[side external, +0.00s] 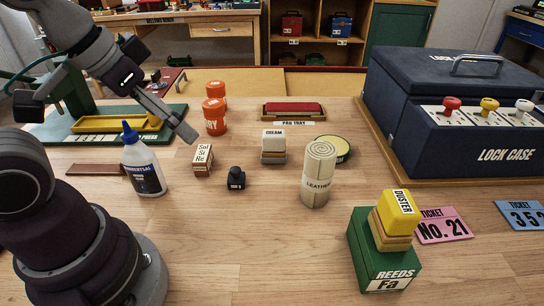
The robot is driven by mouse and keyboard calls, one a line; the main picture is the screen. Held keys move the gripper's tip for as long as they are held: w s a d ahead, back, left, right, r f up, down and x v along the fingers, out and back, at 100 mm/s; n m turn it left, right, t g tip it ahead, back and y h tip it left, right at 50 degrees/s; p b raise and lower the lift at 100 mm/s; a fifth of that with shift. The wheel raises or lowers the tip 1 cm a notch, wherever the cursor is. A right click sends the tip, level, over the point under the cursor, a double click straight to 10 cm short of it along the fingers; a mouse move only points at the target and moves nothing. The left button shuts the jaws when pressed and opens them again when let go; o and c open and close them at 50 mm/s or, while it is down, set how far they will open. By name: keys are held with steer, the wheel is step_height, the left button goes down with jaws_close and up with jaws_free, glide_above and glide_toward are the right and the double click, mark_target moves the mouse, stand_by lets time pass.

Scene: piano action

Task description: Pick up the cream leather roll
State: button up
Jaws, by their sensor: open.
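The cream leather roll (318,176) stands upright on the wooden table, right of the middle in the side external view. Its spiral end faces up and a band marked LEATHER goes around it. My gripper (186,140) is at the upper left, above the table, well to the left of the roll and apart from it. Its jaws are open with nothing seen between them; one finger shows clearly.
Behind the roll are a block marked CREAM (273,146) and a round yellow tin (338,150). A yellow duster block (396,214) sits on a green reeds box (372,258) at front right. A glue bottle (143,163) and small black object (236,178) stand left.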

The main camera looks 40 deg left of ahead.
steer(key=n+g+h, duration=0.3)
steer(key=n+h, duration=0.1)
steer(key=n, duration=2)
glide_toward(318, 172)
steer(key=w+a+f, duration=0.2)
steer(key=shift+n, duration=0.4)
steer(key=x, duration=1.1)
steer(key=shift+w+d+r, duration=0.1)
steer(key=shift+d, duration=0.1)
steer(key=c, duration=1.3)
